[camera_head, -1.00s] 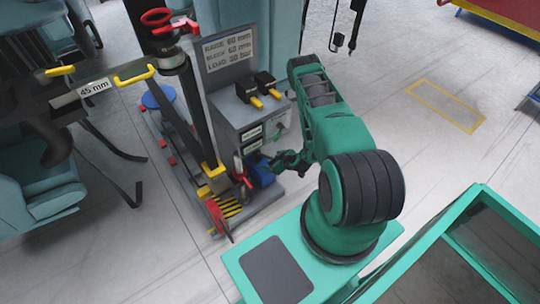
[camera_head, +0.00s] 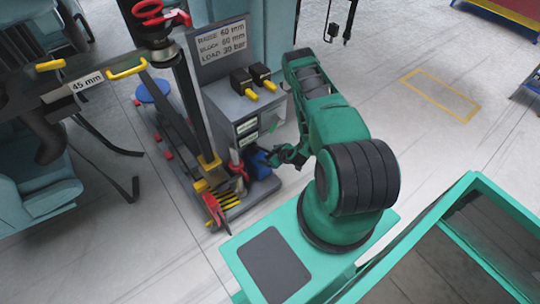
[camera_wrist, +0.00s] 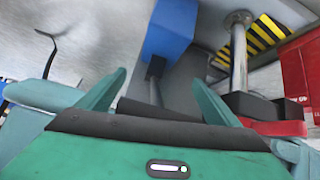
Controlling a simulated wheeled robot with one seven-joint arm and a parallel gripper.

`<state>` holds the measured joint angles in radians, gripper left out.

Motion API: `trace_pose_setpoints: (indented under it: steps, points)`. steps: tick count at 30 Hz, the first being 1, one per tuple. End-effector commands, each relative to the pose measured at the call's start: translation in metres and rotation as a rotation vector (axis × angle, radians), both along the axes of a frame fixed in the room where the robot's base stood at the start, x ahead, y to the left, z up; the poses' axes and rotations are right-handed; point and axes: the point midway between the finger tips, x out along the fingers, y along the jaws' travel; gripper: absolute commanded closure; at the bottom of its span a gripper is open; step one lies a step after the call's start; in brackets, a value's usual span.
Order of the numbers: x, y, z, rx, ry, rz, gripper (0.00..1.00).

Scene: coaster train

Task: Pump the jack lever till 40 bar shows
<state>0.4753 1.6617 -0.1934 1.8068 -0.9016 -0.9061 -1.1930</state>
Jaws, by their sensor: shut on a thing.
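The jack (camera_head: 208,160) is a dark upright column on a long grey base with yellow-black stripes. A blue block (camera_head: 258,163) sits at the base's right side. In the wrist view, a grey rod that looks like the lever (camera_wrist: 155,82) runs from the blue block (camera_wrist: 170,30) down between my fingers. My gripper (camera_head: 287,155) is shut on it, close beside the block; it also shows in the wrist view (camera_wrist: 160,105). The grip end is partly hidden by my gripper. No pressure reading can be made out.
A grey cabinet (camera_head: 222,100) bears a sign (camera_head: 222,38) that seems to read raise 60 mm, block 60 mm, load 30 bar. A red plate (camera_head: 214,210) stands at the base's front. A beam labelled 45 mm (camera_head: 87,81) is at left. Open floor (camera_head: 400,140) lies right.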

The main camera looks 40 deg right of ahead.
Motion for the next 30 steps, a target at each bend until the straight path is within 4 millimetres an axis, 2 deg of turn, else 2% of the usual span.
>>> trace_pose_setpoints:
  steps: [1,11,12,13,14,23,30]
  points:
    - [0.009,0.007,0.003,0.012,-0.014,0.006,0.55]
    - [0.010,0.007,0.004,0.010,-0.017,0.006,0.55]
    - [0.010,0.007,0.004,0.011,-0.018,0.007,0.10]
    - [0.010,0.007,0.004,0.011,-0.018,0.007,0.03]
    - [0.010,0.007,0.004,0.010,-0.017,0.006,0.00]
    - [0.002,0.003,0.005,0.005,-0.009,0.003,0.00]
    - [-0.024,0.001,0.030,0.006,-0.006,0.000,0.00]
